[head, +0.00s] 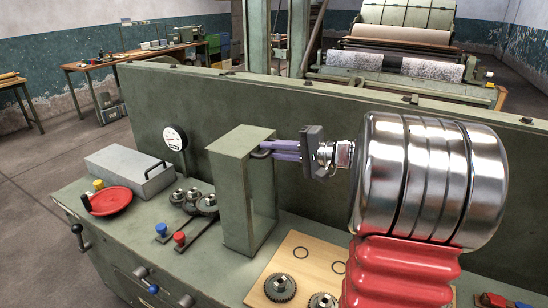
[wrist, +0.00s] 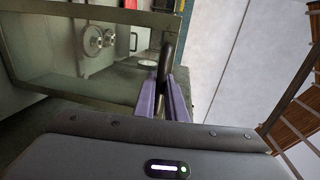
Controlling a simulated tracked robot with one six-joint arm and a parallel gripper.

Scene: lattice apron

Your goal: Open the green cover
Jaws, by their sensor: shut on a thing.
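The green cover (head: 240,190) is a tall, upright, box-shaped housing on the green bench. A dark bar handle (head: 262,153) sticks out near its top right. The handle also shows in the wrist view (wrist: 167,62). My gripper (head: 270,149), with purple fingers, reaches in from the right and is shut on this handle. In the wrist view, the fingers (wrist: 167,93) lie on either side of the dark bar. Part of the green cover (wrist: 70,98) shows at the left there. The frames do not clearly show whether the cover stands ajar.
On the bench left of the cover are a grey box (head: 130,172), a red dish (head: 110,201), a gauge (head: 174,137) and several knobs (head: 193,197). A wooden board (head: 288,262) with gears lies in front. A green back panel (head: 330,115) stands behind.

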